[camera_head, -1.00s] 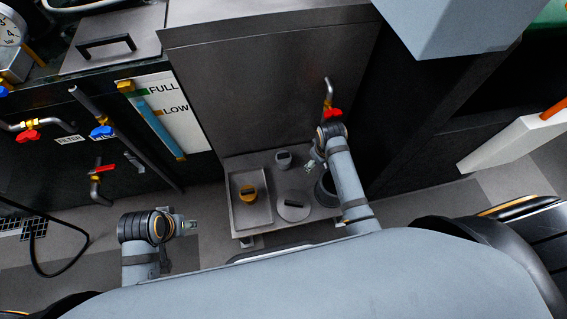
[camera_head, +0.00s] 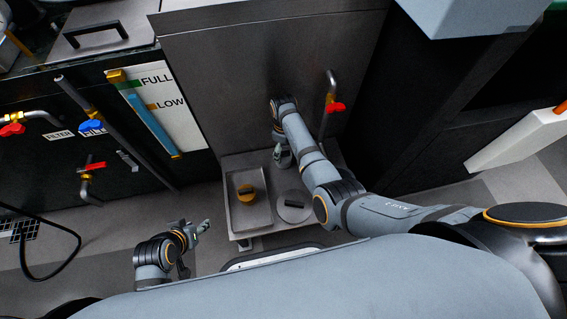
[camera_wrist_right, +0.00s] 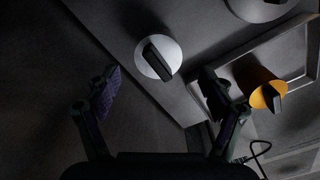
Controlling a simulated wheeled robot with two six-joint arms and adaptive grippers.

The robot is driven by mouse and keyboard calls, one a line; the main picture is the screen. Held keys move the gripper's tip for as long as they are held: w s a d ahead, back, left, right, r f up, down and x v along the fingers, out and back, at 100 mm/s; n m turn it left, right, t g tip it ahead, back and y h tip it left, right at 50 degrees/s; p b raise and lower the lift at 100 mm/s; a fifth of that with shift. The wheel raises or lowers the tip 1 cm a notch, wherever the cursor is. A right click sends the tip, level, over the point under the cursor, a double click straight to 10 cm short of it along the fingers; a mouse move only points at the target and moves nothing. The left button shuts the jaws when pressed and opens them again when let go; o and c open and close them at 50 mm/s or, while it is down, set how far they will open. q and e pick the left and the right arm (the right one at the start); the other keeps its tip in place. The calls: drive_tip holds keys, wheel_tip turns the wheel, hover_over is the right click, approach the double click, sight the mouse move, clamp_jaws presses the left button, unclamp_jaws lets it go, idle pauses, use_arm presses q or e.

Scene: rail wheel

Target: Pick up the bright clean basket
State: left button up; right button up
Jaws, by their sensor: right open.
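A bright round-topped piece with a dark bar handle, which looks like the clean basket (camera_wrist_right: 157,60), shows in the right wrist view. It lies ahead of and between the spread fingers of my right gripper (camera_wrist_right: 160,88), which is open and empty. In the head view my right gripper (camera_head: 282,157) is over the back of the low metal shelf (camera_head: 240,160) and mostly covers this piece. A yellow-topped piece with a dark handle (camera_head: 246,193) sits in a shallow tray (camera_head: 238,222). My left gripper (camera_head: 197,231) is left of the shelf, away from the pieces; its fingers are unclear.
A grey round lid with a handle (camera_head: 292,207) is on the shelf right of the tray. A tall metal cabinet (camera_head: 225,75) rises behind the shelf. A pipe with a red valve handle (camera_head: 335,107) stands close to my right arm. Pipes and valves line the left wall.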

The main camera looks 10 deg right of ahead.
wheel_tip(320, 180, down, 2)
drive_tip(key=shift+b, duration=0.75)
drive_tip(key=shift+r, duration=0.25)
use_arm(q)
drive_tip(key=w+t, duration=0.1)
drive_tip(key=w+r+t, duration=0.1)
drive_tip(key=w, duration=0.1)
drive_tip(key=w+r+t, duration=0.1)
drive_tip(key=w, duration=0.1)
drive_tip(key=shift+r, duration=0.15)
